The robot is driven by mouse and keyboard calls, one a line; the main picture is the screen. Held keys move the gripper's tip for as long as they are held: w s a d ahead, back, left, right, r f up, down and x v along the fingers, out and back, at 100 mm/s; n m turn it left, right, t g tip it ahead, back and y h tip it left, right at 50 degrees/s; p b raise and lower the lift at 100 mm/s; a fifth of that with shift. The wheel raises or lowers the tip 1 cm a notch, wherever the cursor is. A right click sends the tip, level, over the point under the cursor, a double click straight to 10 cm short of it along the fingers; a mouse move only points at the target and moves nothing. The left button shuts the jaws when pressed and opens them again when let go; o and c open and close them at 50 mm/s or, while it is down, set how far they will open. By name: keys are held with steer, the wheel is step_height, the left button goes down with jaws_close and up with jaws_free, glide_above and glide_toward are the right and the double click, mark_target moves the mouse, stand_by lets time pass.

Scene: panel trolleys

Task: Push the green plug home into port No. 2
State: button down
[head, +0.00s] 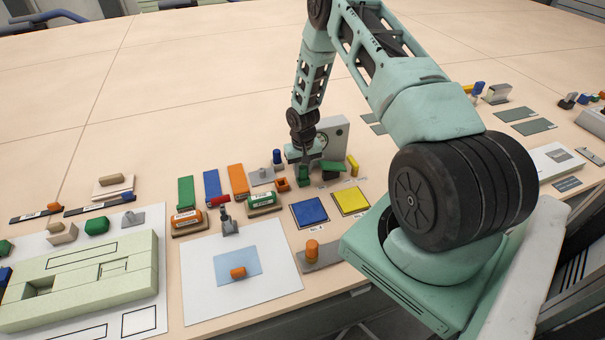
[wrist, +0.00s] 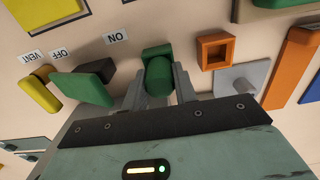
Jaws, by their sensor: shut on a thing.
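My gripper (head: 303,161) reaches down beside a grey upright panel (head: 335,130). In the wrist view its two fingers (wrist: 159,84) are shut on a green piece with a rounded end, which I take as the green plug (wrist: 158,66). The green plug shows in the head view (head: 303,176) low under the fingers. I cannot tell whether its far end is in a port or how deep it sits. No mark reading No. 2 is legible, and port No. 2 cannot be made out in either view.
A green handle (wrist: 88,84) on a dark block and a yellow handle (wrist: 40,94) lie left in the wrist view, near labels ON, OFF and VENT. An orange square frame (wrist: 203,51) and grey plate (wrist: 242,80) are close right. Blue (head: 310,212) and yellow (head: 350,201) squares lie in front.

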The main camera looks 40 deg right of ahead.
mark_target(303, 167)
steer(key=shift+r, duration=0.15)
steer(key=shift+r+p, duration=0.9)
steer(key=shift+r, duration=0.55)
steer(key=shift+r+p, duration=1)
steer(key=shift+r, duration=0.55)
steer(key=s+a+p, duration=0.1)
steer(key=s+a, duration=0.5)
steer(key=s, duration=0.6)
steer(key=shift+s, duration=0.3)
